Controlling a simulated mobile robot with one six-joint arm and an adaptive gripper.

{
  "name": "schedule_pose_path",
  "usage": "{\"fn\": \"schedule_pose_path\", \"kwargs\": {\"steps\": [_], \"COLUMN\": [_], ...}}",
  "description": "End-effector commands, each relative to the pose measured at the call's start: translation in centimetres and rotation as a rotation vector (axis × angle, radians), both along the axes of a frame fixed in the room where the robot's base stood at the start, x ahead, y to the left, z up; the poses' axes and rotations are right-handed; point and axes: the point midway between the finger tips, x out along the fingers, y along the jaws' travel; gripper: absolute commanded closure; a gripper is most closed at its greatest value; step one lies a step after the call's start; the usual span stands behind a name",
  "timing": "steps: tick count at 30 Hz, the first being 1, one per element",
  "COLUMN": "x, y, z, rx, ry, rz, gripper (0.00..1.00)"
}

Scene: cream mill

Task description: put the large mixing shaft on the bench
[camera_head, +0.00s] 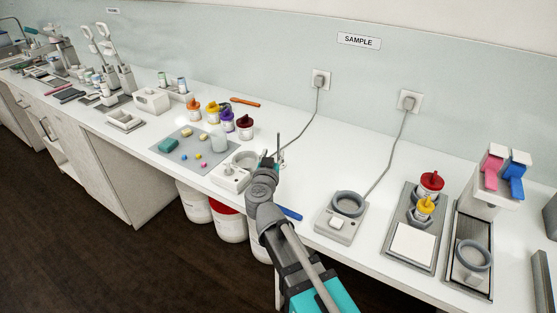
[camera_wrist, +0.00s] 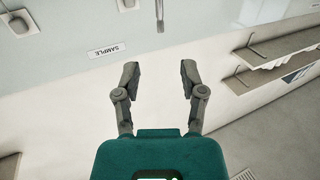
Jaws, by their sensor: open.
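My gripper (camera_wrist: 159,76) is open in the wrist view, with nothing between its two fingers. A thin grey upright rod (camera_wrist: 159,14) shows beyond the fingertips at the top edge of that view, apart from them; only one end of it is visible. In the camera_head view a thin rod (camera_head: 280,146) stands just past my gripper (camera_head: 274,162). It may be the large mixing shaft, but I cannot tell for sure. My gripper is over the white bench (camera_head: 300,180), beside a white device (camera_head: 232,177) that my arm partly hides.
Several lidded jars (camera_head: 227,121) and a grey mat (camera_head: 193,148) with small blocks lie left of my arm. A device with a grey ring (camera_head: 347,204), a tray (camera_head: 412,245) and a dispenser (camera_head: 498,180) stand to the right. The bench behind the ring device is mostly clear, crossed by cables.

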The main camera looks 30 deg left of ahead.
Motion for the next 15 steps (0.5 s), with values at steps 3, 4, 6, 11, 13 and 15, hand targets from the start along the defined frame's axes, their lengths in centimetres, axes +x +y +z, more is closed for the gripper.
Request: {"fn": "schedule_pose_path", "kwargs": {"steps": [3, 4, 6, 11, 13, 15], "x": [2.0, 2.5, 3.4, 4.7, 4.9, 5.0], "y": [0.8, 0.9, 1.2, 1.6, 1.7, 1.7], "z": [0.0, 0.0, 0.0, 0.0, 0.0, 0.0], "rx": [0.0, 0.0, 0.0, 0.0, 0.0, 0.0], "ry": [0.0, 0.0, 0.0, 0.0, 0.0, 0.0], "rz": [-0.002, -0.002, -0.001, 0.0, 0.0, 0.0], "gripper": [0.47, 0.47, 0.47, 0.47, 0.47, 0.47]}}
